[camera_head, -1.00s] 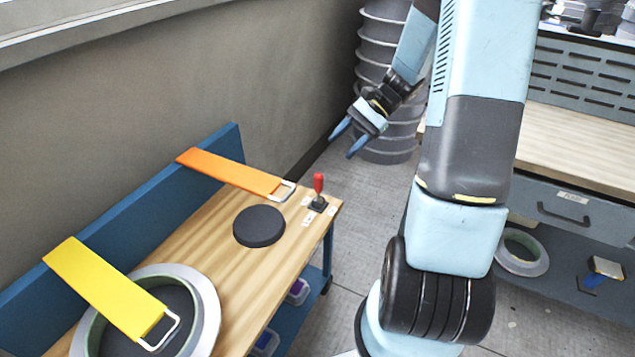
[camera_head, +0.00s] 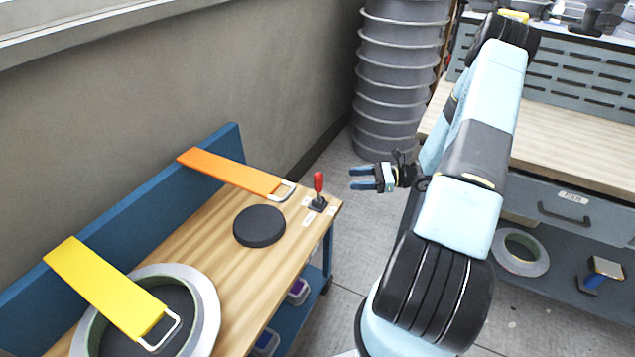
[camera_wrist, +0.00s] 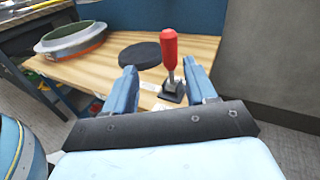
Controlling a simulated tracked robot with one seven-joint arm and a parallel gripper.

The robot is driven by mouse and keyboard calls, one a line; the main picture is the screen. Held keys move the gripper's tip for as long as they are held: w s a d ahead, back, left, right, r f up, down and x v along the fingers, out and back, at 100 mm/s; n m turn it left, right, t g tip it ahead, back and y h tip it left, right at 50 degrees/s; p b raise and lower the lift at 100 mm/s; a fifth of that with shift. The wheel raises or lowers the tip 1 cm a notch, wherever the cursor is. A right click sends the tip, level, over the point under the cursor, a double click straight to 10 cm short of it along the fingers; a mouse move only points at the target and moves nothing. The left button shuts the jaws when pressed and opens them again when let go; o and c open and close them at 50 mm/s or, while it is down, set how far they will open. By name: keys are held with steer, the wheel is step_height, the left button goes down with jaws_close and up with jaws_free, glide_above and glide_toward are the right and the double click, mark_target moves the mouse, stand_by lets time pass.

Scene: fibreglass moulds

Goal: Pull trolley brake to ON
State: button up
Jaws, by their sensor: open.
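The trolley brake is a small lever with a red knob (camera_head: 318,182) on a dark base, at the right corner of the wooden-topped trolley (camera_head: 215,262). Pale labels lie around its base; I cannot read them. My gripper (camera_head: 352,178) is open and empty, just right of the lever, with its blue fingers pointing left towards it. In the wrist view the red knob (camera_wrist: 169,50) stands upright between and beyond the two open fingertips (camera_wrist: 160,75). The fingers appear apart from the lever.
A black disc (camera_head: 259,226) lies near the lever. A round mould (camera_head: 207,312) sits at the front. Stacked grey rings (camera_head: 400,75) stand behind; a workbench (camera_head: 570,100) is at right.

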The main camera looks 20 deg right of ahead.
mark_target(318, 182)
steer(key=shift+m+t, duration=0.7)
steer(key=shift+m, duration=0.1)
steer(key=x, duration=0.4)
steer(key=f+x, duration=0.1)
steer(key=x, duration=0.3)
steer(key=f+x, duration=0.1)
steer(key=x, duration=0.4)
steer(key=shift+w+d+f, duration=0.1)
steer(key=shift+w+f, duration=0.05)
steer(key=shift+w, duration=0.05)
jaws_close()
